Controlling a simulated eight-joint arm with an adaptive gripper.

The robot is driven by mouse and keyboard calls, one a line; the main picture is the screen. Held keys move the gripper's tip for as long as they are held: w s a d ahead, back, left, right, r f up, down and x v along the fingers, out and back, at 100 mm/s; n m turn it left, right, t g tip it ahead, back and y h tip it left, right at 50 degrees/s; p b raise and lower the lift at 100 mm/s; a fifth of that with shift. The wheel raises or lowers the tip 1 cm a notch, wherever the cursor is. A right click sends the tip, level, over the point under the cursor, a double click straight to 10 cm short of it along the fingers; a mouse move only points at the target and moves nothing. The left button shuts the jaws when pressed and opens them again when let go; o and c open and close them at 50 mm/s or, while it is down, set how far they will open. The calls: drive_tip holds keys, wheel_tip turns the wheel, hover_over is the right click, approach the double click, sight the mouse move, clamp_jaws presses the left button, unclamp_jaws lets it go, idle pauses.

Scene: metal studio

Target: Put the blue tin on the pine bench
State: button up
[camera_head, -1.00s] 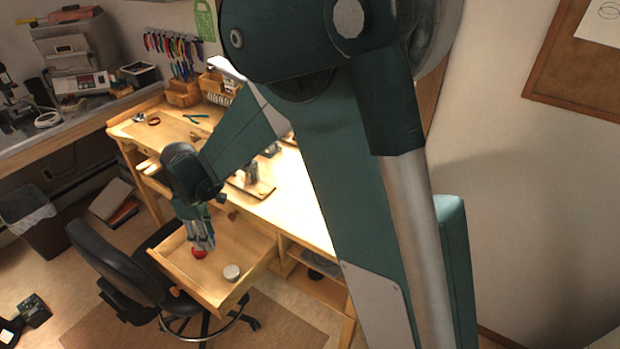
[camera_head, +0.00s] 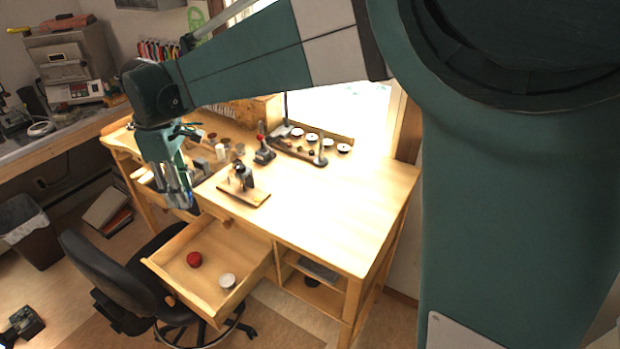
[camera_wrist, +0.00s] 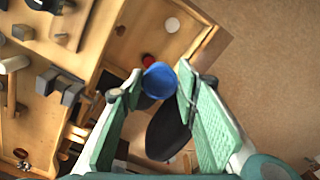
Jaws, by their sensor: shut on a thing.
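The blue tin (camera_wrist: 158,80) is between the fingertips of my gripper (camera_wrist: 160,88) in the wrist view. My gripper (camera_head: 180,192) is shut on it, in the air above the open drawer's back left side, near the bench front. In the head view the blue tin (camera_head: 193,208) shows only as a small dark blue patch under the fingers. The pine bench (camera_head: 365,200) is to the right of the gripper, with a wide bare top at its right end.
The open drawer (camera_head: 215,302) holds a red tin (camera_head: 194,259) and a pale tin (camera_head: 227,281). A small wooden stand (camera_head: 243,190), a red-topped tool (camera_head: 264,152) and a tray of round tins (camera_head: 300,148) stand on the bench. A black chair (camera_head: 95,270) is in front.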

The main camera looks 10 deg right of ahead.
drive_tip(key=shift+w+d+r, duration=0.1)
drive_tip(key=shift+d+r, duration=0.15)
drive_tip(key=shift+r, duration=0.35)
drive_tip(key=shift+w+d+r, duration=0.1)
drive_tip(key=shift+d+r, duration=0.15)
drive_tip(key=shift+r, duration=0.35)
drive_tip(key=w+d+m+p, duration=0.1)
drive_tip(key=w+d+p, duration=0.3)
drive_tip(key=d, duration=1.1)
drive_tip(key=w+d+m+p, duration=0.15)
drive_tip(key=d+p, duration=0.35)
drive_tip(key=d, duration=0.9)
drive_tip(key=w+d+m+p, duration=0.1)
drive_tip(key=w+d+p, duration=0.3)
drive_tip(key=d, duration=1.1)
drive_tip(key=shift+m, duration=0.25)
drive_tip(key=shift+s+d+f, duration=0.1)
drive_tip(key=shift+s+f, duration=0.2)
drive_tip(key=shift+f, duration=0.6)
drive_tip(key=shift+s+a+f, duration=0.1)
drive_tip(key=shift+s+f, duration=0.15)
drive_tip(key=shift+f, duration=0.6)
drive_tip(key=shift+s+d+f, duration=0.1)
drive_tip(key=shift+s+f, duration=0.2)
drive_tip(key=shift+f, duration=0.6)
drive_tip(key=shift+f+p, duration=0.3)
drive_tip(key=shift+f, duration=2.65)
